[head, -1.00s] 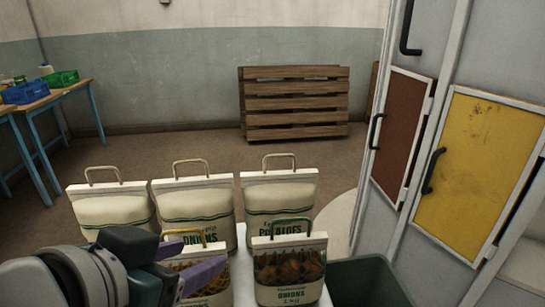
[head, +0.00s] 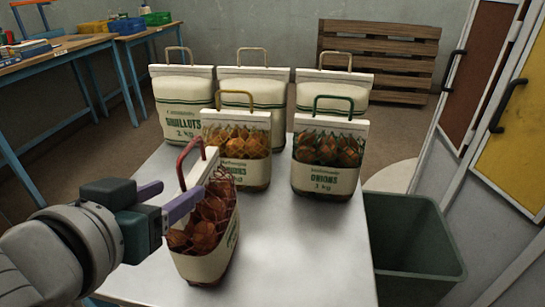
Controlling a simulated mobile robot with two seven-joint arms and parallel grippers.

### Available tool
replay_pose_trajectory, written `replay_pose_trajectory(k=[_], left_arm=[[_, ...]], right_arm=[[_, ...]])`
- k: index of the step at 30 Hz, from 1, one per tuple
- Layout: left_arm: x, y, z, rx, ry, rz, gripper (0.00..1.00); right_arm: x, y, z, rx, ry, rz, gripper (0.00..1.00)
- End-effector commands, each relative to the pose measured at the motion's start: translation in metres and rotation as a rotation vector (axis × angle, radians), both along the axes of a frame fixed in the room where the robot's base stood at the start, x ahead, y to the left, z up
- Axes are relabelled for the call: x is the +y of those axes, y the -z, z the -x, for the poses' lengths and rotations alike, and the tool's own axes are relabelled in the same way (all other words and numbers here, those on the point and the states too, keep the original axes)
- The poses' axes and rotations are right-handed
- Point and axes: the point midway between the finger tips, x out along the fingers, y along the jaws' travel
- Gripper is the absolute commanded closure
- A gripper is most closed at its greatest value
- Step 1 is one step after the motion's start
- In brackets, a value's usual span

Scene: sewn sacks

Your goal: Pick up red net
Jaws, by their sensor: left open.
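The red net (head: 206,222) is a small white bag with a red handle (head: 188,158) and a dark red mesh front showing round, onion-like contents. It stands upright, turned at an angle, at the front left of a pale table. My left gripper (head: 182,193) is open at its left side, just below the handle. One purple finger overlaps the bag's left edge in the picture; the other is short of it. I cannot tell whether they touch the bag. My right gripper is not in view.
A yellow-handled net bag (head: 240,148) and a green-handled onion bag (head: 327,165) stand behind. Several white sacks, including a shallots sack (head: 182,100), line the back. A dark bin (head: 410,240) is right of the table (head: 300,255). The table's front right is clear.

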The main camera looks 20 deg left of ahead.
Motion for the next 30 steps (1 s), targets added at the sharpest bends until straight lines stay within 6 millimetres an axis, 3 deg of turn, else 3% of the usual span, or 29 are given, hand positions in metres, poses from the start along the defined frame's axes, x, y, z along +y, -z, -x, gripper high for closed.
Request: replay_pose_trajectory(k=[10,20,30], left_arm=[[0.004,0.016,-0.043,0.0,0.002,-0.001,0.4],[0.006,0.019,-0.049,0.001,0.002,0.0,0.4],[0.006,0.019,-0.049,0.001,0.001,0.0,0.78]], right_arm=[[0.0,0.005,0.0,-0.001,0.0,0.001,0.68],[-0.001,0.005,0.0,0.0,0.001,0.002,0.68],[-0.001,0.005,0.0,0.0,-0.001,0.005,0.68]])
